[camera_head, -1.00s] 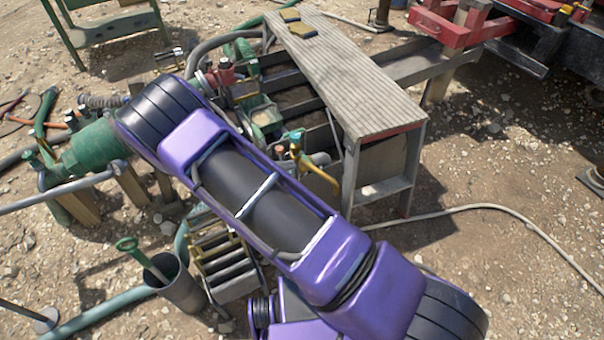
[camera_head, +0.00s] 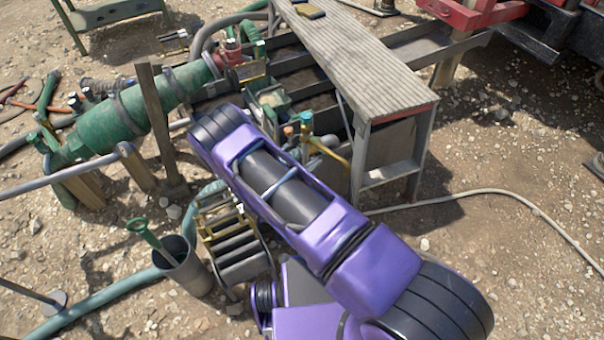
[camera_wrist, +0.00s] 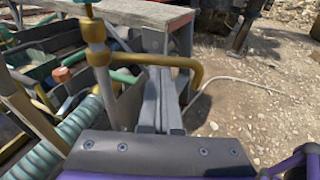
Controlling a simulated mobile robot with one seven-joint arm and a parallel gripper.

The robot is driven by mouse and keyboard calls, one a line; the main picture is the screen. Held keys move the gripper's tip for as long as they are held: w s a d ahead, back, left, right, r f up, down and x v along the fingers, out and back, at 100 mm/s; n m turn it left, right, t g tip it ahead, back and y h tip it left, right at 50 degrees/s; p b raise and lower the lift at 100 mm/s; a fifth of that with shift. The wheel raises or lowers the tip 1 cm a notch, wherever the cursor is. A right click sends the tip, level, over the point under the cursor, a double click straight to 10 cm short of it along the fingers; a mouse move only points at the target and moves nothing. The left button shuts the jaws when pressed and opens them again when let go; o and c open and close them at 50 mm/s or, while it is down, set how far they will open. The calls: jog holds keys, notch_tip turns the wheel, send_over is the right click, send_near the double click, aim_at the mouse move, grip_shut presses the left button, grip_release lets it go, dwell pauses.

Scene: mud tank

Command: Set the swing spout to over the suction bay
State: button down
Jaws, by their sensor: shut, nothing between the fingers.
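In the head view my purple arm hides the gripper. The open mud tank (camera_head: 290,60) has several bays behind the spout; I cannot tell which is the suction bay.
A grey ribbed walkway (camera_head: 365,55) crosses the tank on the right. A green pump body (camera_head: 120,115) lies at left. Open gravel lies at right, crossed by a pale hose (camera_head: 480,192).

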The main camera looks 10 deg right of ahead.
aim_at(328, 153)
jog(key=shift+x, duration=2.1)
jog(key=shift+d, duration=0.15)
